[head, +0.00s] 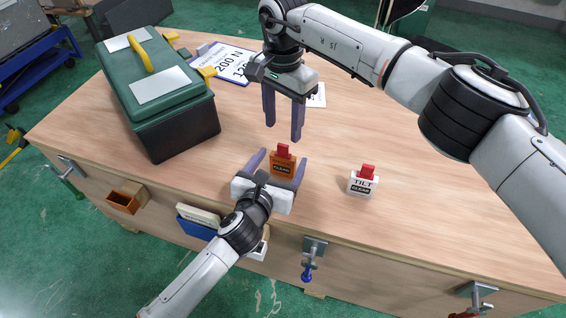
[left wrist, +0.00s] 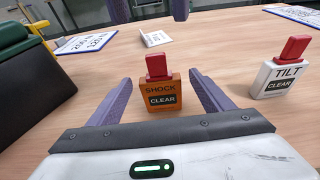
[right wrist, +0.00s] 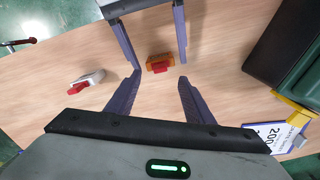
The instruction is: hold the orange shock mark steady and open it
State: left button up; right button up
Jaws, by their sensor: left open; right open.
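The orange shock mark (head: 283,165) stands upright on the table, labelled SHOCK and CLEAR, with a red tab (head: 283,150) on top. It also shows in the left wrist view (left wrist: 161,96) and from above in the right wrist view (right wrist: 159,68). My left gripper (head: 281,162) is open, its fingers on either side of the mark, with gaps visible in the left wrist view. My right gripper (head: 283,134) is open and empty, pointing down above and behind the mark; in the right wrist view the mark lies between and beyond its fingertips.
A white TILT mark (head: 362,184) with a red tab stands to the right. A green toolbox (head: 160,95) with a yellow handle is at the left. Clamps sit along the front edge. The table's right side is clear.

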aim_at(283, 145)
pick_arm(q)
jog(key=shift+x, duration=1.1)
jog(key=c, duration=1.6)
pick_arm(e)
jog(key=c, duration=0.3)
jog(key=m, duration=0.1)
jog(key=m+y, duration=0.1)
jog(key=shift+s+d+f+m, duration=0.15)
jog(key=shift+s+d+m, duration=0.05)
jog(key=shift+m, duration=0.1)
jog(key=shift+c, duration=0.2)
jog(key=s+d+r+m+t+y, duration=0.1)
jog(key=d+r+m+y, duration=0.25)
jog(key=m, duration=0.75)
jog(key=x, duration=1.1)
jog(key=shift+w+d+f, duration=0.15)
jog(key=shift+w+f, duration=0.15)
jog(key=shift+f, duration=0.1)
